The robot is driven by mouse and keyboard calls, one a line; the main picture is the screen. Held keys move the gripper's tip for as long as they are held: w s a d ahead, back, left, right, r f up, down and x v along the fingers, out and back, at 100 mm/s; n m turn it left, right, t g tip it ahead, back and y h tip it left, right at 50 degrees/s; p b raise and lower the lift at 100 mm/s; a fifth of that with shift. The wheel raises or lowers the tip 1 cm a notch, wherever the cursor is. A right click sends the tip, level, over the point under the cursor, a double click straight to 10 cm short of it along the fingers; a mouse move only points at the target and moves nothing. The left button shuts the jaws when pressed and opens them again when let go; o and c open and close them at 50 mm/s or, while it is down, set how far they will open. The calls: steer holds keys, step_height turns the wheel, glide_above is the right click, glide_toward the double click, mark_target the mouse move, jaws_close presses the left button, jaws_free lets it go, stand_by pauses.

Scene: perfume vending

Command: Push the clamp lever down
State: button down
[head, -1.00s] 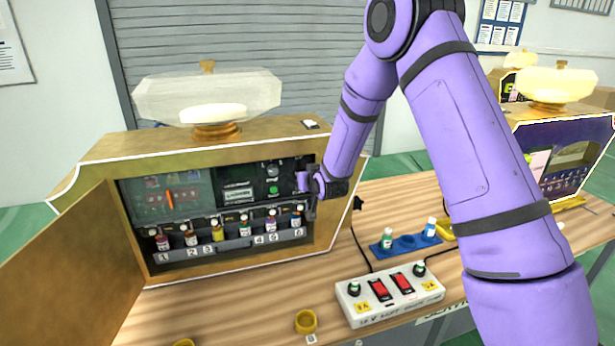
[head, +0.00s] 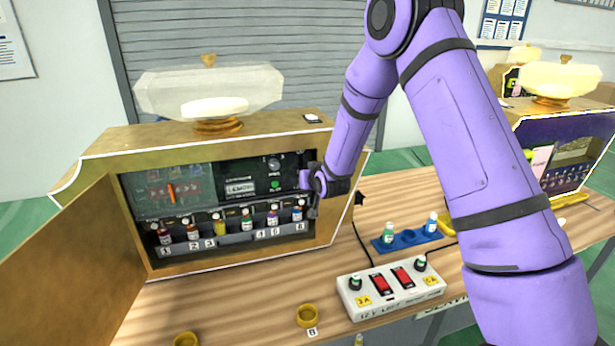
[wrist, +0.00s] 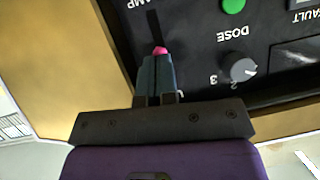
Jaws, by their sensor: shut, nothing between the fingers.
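The clamp lever's pink tip (wrist: 160,51) shows in the wrist view at the end of a dark slot in the black control panel (wrist: 195,45). The panel's lettering is upside down there, and part of a label reading "AMP" is beside the slot. My gripper (wrist: 157,62) is shut with nothing held, its fingertips right at the pink tip. I cannot tell whether they touch it. In the head view my gripper (head: 312,200) is at the right end of the machine's open front, and the lever is hidden behind it.
The gold machine (head: 230,138) has its door (head: 75,270) open at left. Several small bottles stand in a numbered rack (head: 235,238) below the panel. A dose knob (wrist: 240,68) and green button (wrist: 233,5) are near my fingers. A switch box (head: 390,290) stands in front.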

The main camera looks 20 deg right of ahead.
steer(key=shift+f, duration=0.1)
steer(key=shift+w+f, duration=0.15)
steer(key=shift+f, duration=0.8)
steer(key=shift+w+f, duration=0.1)
steer(key=shift+f, duration=0.85)
steer(key=shift+r, duration=0.15)
steer(key=shift+r, duration=0.65)
steer(key=shift+s+r, duration=0.1)
